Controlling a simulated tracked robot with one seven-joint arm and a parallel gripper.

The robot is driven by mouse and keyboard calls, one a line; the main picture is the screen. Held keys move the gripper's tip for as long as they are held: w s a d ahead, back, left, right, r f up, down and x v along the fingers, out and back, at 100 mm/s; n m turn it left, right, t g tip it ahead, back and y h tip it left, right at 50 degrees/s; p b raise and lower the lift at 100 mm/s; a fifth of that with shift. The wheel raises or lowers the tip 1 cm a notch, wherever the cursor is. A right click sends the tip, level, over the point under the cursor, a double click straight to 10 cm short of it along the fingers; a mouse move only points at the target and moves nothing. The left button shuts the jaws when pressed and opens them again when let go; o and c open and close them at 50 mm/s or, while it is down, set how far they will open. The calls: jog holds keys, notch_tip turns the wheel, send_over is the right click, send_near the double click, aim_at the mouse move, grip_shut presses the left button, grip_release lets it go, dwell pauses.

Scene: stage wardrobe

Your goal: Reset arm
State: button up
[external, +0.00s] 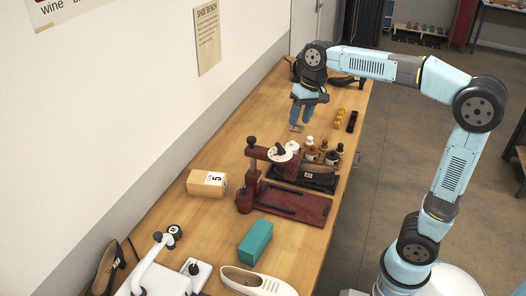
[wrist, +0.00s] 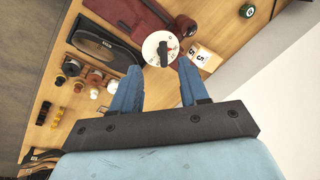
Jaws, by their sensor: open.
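My gripper (external: 299,116) is raised above the wooden bench in the external view, with its blue fingers pointing down. In the wrist view my gripper (wrist: 158,88) shows its two blue fingers apart with nothing between them. Past the fingertips is a white dial (wrist: 160,48) with a dark knob, on a dark red machine (wrist: 118,12). The same machine (external: 312,207) stands on the bench nearer the camera than my gripper in the external view. A black shoe (external: 317,172) sits on its dark tray.
Small bottles (external: 322,150) stand beside the machine. A wooden block (external: 207,183) marked 5, a teal box (external: 255,241), a pale shoe (external: 257,281) and a white device (external: 165,275) are on the near bench. Dark shoes lie at the far end. A wall (external: 130,110) borders the left side.

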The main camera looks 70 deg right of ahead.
jog(key=s+a+f+n+t, duration=0.1)
jog(key=s+a+f+n, duration=0.1)
jog(key=s, duration=0.5)
jog(key=s+a+f+n+t+h, duration=0.1)
jog(key=s+a+f+n, duration=0.2)
jog(key=s+a+f, duration=0.2)
jog(key=s+a+f+n+t, duration=0.1)
jog(key=s+a+f, duration=0.3)
jog(key=s, duration=0.7)
jog(key=shift+n, duration=0.8)
